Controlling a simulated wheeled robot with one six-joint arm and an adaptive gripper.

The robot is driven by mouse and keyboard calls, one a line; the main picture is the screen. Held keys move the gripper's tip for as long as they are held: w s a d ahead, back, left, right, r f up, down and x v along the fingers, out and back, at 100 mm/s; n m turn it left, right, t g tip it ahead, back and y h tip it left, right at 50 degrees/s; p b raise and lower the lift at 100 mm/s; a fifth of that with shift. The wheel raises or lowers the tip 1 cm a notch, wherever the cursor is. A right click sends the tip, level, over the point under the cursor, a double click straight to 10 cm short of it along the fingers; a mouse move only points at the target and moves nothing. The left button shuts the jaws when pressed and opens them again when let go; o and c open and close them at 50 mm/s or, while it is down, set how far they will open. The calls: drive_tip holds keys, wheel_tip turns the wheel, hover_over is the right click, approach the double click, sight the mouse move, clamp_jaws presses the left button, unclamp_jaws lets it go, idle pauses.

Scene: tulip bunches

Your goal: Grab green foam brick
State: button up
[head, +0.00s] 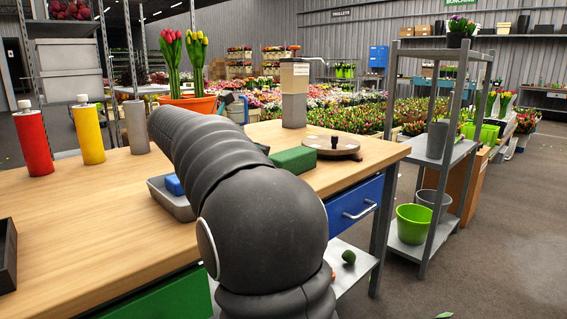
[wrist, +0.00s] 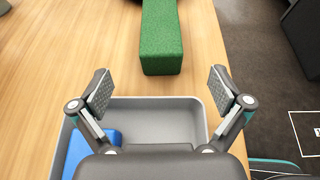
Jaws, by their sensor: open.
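The green foam brick (head: 294,160) lies on the wooden table near its right side, beside a round wooden board. In the wrist view the green foam brick (wrist: 161,38) is at the top middle, beyond my fingertips and roughly in line with the space between them. My gripper (wrist: 162,92) is open and empty, over a grey tray, with its two fingers spread apart. In the head view my dark arm crosses in front of the table and hides my gripper.
The grey tray (wrist: 168,106) holds a blue block (wrist: 92,148); the tray (head: 176,203) is beside my arm in the head view. A round board (head: 331,147) is right of the brick. Red (head: 33,143), yellow (head: 88,134) and grey (head: 136,126) cylinders stand at the left.

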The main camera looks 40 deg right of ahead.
sight(285, 154)
drive_tip(key=b+x, duration=0.1)
drive_tip(key=x, duration=1.2)
drive_tip(key=shift+r, duration=0.1)
drive_tip(key=c, duration=1)
